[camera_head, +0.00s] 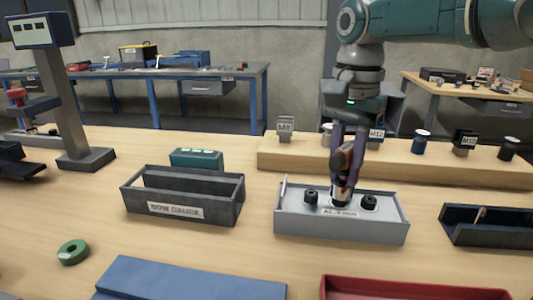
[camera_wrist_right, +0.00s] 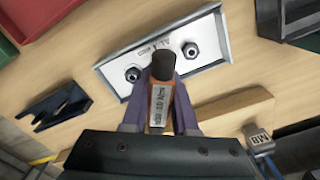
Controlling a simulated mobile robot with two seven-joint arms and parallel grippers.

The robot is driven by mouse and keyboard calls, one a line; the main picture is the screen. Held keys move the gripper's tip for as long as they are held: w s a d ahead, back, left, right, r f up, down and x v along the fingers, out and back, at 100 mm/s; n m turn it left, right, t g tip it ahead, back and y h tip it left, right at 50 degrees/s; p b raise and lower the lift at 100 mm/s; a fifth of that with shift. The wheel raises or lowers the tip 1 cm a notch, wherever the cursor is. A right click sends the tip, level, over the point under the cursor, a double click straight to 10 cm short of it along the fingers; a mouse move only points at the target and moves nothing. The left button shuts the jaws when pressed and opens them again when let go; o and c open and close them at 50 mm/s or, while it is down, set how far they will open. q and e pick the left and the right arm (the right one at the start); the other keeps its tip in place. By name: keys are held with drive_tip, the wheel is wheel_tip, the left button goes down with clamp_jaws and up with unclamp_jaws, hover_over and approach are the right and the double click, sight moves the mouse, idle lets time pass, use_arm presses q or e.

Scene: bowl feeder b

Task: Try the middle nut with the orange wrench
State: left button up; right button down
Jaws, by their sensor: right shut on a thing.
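My right gripper (camera_head: 347,145) is shut on the orange wrench (camera_head: 343,160), which stands upright with its dark end down. In the right wrist view the orange wrench (camera_wrist_right: 161,95) lies between the two purple fingers of my right gripper (camera_wrist_right: 158,115). The wrench's lower end is at the middle of the grey nut tray (camera_head: 340,228). A left nut (camera_head: 311,197) and a right nut (camera_head: 369,202) show on either side of it. The middle nut is hidden by the wrench, so I cannot tell whether they touch. My left gripper is out of view.
A wooden rack (camera_head: 400,166) with labelled blocks and several posts stands behind the tray. A dark grey box (camera_head: 180,208) is on the left and a dark blue tray (camera_head: 490,235) on the right.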

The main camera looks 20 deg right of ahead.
drive_tip(key=shift+f+b, duration=0.9)
drive_tip(key=shift+f, duration=0.1)
idle(0.4)
idle(0.4)
drive_tip(key=shift+r+m, duration=0.1)
drive_tip(key=shift+m, duration=0.4)
drive_tip(key=shift+m+p, duration=0.3)
drive_tip(key=shift+m, duration=0.4)
drive_tip(key=shift+n, duration=0.7)
